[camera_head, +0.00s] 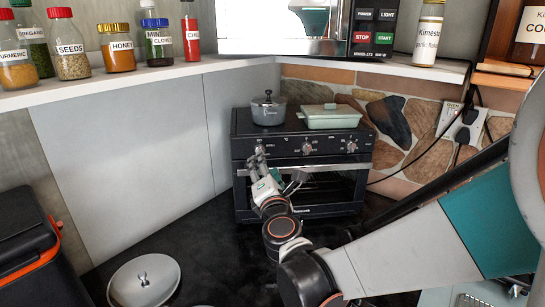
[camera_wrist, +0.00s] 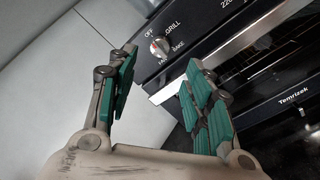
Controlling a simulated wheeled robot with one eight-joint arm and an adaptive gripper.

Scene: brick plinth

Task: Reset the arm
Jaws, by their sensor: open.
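My gripper (camera_head: 275,178) is in front of the left part of the black toaster oven (camera_head: 320,209) in the head view. In the wrist view my gripper (camera_wrist: 163,78) has its green-padded fingers spread, with nothing between them. The oven's left knob (camera_wrist: 160,47) shows just beyond the fingertips, next to the GRILL and BAKE marks. The oven front (camera_wrist: 285,80) lies to the right, tilted in the picture. I cannot tell whether a finger touches the oven.
A grey pot (camera_head: 268,113) and a pale green dish (camera_head: 331,118) stand on the oven. A round grey lid (camera_head: 144,281) lies on the dark worktop at front left. A black box (camera_head: 28,255) stands at far left. A shelf (camera_head: 150,78) with several jars runs above.

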